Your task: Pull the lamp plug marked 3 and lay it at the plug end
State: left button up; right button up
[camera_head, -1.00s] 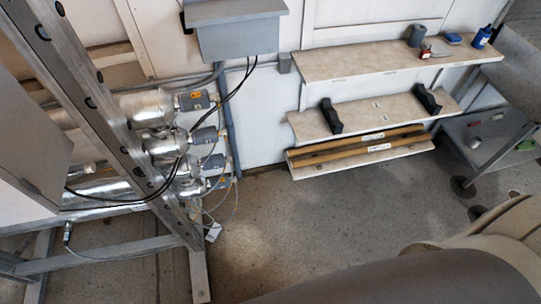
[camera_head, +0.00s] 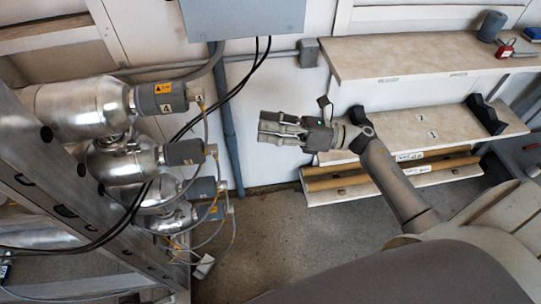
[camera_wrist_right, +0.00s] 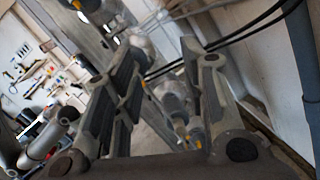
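Steel lamp tubes (camera_head: 72,108) stand in a stack at the left of the head view, with grey lamp plugs at their right ends. The top plug (camera_head: 160,100) carries a yellow warning label and the digit 4. The second plug down (camera_head: 183,152) shows no readable number from here, nor do the lower plugs (camera_head: 198,188). My right gripper (camera_head: 265,127) is in the air to the right of the plugs, apart from them, fingers pointing left. In the right wrist view its fingers (camera_wrist_right: 163,70) are spread and empty, with blurred tubes and plugs beyond. My left gripper is out of view.
Black cables (camera_head: 222,92) hang from a grey box (camera_head: 243,18) between my right gripper and the plugs. Thin leads (camera_head: 233,238) dangle from the plugs. Shelves with two black cradles (camera_head: 485,114) and long rods (camera_head: 400,170) are at the right.

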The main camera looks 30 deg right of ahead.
jog(key=s+a+n+g+b, duration=0.2)
jog(key=s+n+g, duration=0.25)
jog(key=n, duration=0.25)
jog(key=p, duration=0.3)
send_near(212, 153)
jog(key=shift+w+a, duration=1)
jog(key=shift+a, duration=0.3)
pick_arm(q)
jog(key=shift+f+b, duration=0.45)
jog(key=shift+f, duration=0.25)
pick_arm(e)
jog(key=shift+x, duration=2.6)
grip_shut()
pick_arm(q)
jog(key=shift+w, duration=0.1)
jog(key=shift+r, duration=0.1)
pick_arm(e)
jog(key=shift+f, duration=0.1)
